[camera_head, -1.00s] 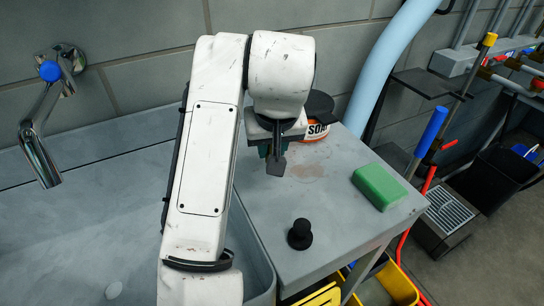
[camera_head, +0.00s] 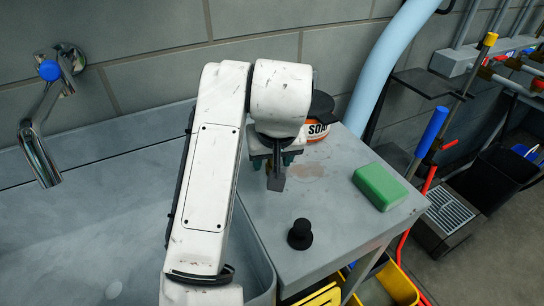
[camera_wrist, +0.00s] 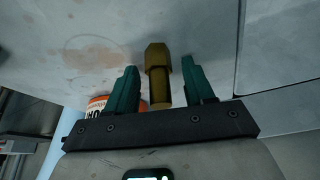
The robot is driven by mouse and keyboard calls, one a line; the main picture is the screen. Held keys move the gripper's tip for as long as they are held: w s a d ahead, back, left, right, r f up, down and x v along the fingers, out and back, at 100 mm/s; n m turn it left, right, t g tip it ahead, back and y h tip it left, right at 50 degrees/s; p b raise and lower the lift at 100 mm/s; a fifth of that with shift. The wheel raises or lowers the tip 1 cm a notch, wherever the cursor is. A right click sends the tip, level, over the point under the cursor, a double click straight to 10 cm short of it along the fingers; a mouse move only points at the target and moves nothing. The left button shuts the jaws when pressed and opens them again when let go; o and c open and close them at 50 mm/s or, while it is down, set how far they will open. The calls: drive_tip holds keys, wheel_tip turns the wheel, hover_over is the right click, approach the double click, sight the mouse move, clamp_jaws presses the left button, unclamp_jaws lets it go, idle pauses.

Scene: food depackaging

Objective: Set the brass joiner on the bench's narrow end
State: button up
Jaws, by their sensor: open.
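The brass joiner (camera_wrist: 158,75) shows in the wrist view as a dull brass piece with a wider faceted end and a narrower round body. It stands between the two green fingers of my gripper (camera_wrist: 160,66), with gaps on both sides. The gripper is open. In the head view my gripper (camera_head: 276,172) is over the rear left part of the grey bench top (camera_head: 345,222), close to the sink side. There the joiner is mostly hidden by the fingers. Whether the joiner touches the bench I cannot tell.
A black knobbed stopper (camera_head: 300,235) stands near the bench's front left edge. A green block (camera_head: 380,186) lies at the right edge. An orange and white tub (camera_head: 317,130) stands at the back by the wall. The sink (camera_head: 90,240) is left. The bench middle is clear.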

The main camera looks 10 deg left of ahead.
drive_tip(key=p+v, duration=0.1)
drive_tip(key=v, duration=1.1)
drive_tip(key=shift+r, duration=0.2)
drive_tip(key=shift+f, duration=0.1)
